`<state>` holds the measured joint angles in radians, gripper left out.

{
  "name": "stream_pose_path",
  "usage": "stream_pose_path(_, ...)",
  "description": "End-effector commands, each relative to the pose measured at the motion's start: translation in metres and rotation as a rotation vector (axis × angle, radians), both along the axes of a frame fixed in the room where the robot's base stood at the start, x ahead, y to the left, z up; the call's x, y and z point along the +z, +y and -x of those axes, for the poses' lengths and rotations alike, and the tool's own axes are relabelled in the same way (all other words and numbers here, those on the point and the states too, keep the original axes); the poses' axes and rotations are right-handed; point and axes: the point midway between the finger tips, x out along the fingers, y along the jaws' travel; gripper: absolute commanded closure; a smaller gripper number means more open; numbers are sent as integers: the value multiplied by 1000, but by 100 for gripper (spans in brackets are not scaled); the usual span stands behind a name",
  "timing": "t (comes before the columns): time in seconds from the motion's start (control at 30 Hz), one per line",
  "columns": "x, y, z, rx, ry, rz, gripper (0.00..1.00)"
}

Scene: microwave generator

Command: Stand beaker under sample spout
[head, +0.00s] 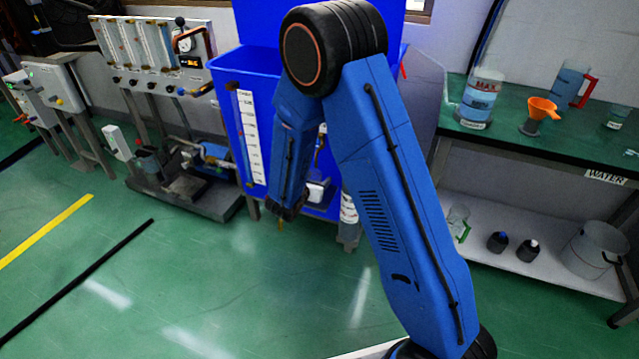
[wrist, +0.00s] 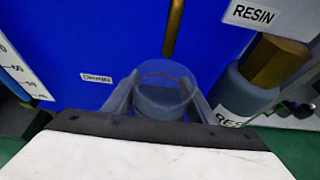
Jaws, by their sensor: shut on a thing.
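In the wrist view, a clear glass beaker (wrist: 163,98) with a thin reddish line round its rim sits between the two fingers of my gripper (wrist: 163,103), which is shut on it. Its lower part looks grey; I cannot tell whether it holds liquid. A brass spout tube (wrist: 173,28) hangs down the blue tank face, its lower end just above or behind the beaker's far rim. I cannot tell the exact gap. In the head view, my gripper (head: 285,208) hangs in front of the blue tank (head: 230,95); the beaker cannot be made out there.
A grey cylinder labelled RESIN with a brass top (wrist: 245,90) stands close on the right in the wrist view. A green bench (head: 545,135) with a jug, orange funnel and beakers is at right. A flowmeter panel (head: 150,50) stands at left. The front-left floor is open.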

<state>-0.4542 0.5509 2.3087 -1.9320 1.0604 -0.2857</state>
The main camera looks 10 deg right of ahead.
Motion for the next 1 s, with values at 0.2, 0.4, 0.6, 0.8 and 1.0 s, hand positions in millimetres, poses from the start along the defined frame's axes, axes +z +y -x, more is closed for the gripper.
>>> stream_pose_path(0.2,0,-13,-19,0,-1,1,77)
stream_pose_path(0.4,-10,-14,-20,1,1,1,77)
stream_pose_path(0.6,-32,-14,-20,1,2,1,77)
stream_pose_path(0.8,-35,-14,-20,1,-1,0,77)
stream_pose_path(1.0,-37,-14,-20,1,0,0,77)
